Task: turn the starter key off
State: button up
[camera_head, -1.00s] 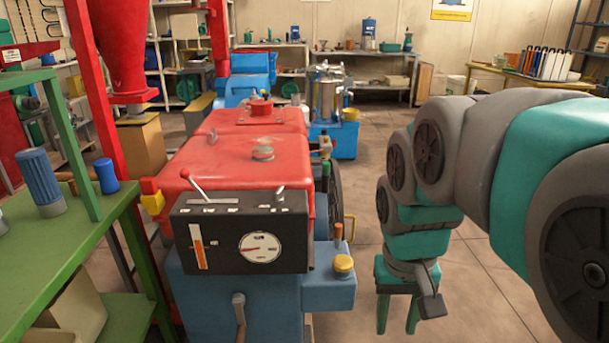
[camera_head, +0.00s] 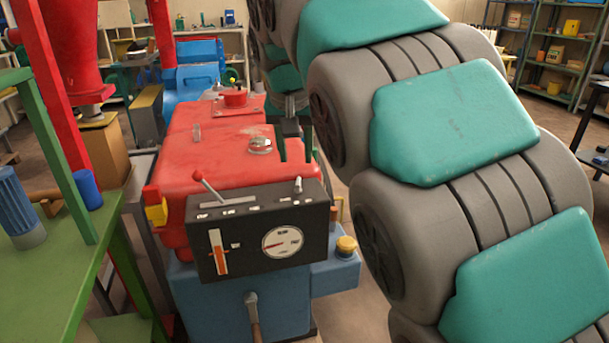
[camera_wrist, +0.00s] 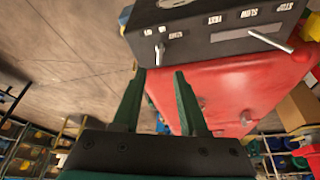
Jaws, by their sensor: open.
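The black control panel (camera_head: 262,228) stands at the near end of the red engine cover (camera_head: 225,165). A small silver starter key (camera_head: 298,185) sticks up from the right end of its top face. In the wrist view, where the panel appears at the top, the key (camera_wrist: 160,52) is beside small white labels. My gripper (camera_head: 295,157) is over the engine, just behind the panel. In the wrist view its green fingers (camera_wrist: 160,74) are apart and empty, pointing toward the key. The key is a little beyond the fingertips, and no contact shows.
A red-tipped lever (camera_head: 208,186) rises from the panel's left top. A gauge (camera_head: 282,242) is on its front, with a yellow cap (camera_head: 346,245) to the right. A green table (camera_head: 60,265) stands left. My arm fills the right side.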

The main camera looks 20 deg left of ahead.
aim_at(298, 180)
jog(key=shift+p+x, duration=0.3)
jog(key=shift+x, duration=3.55)
grip_shut()
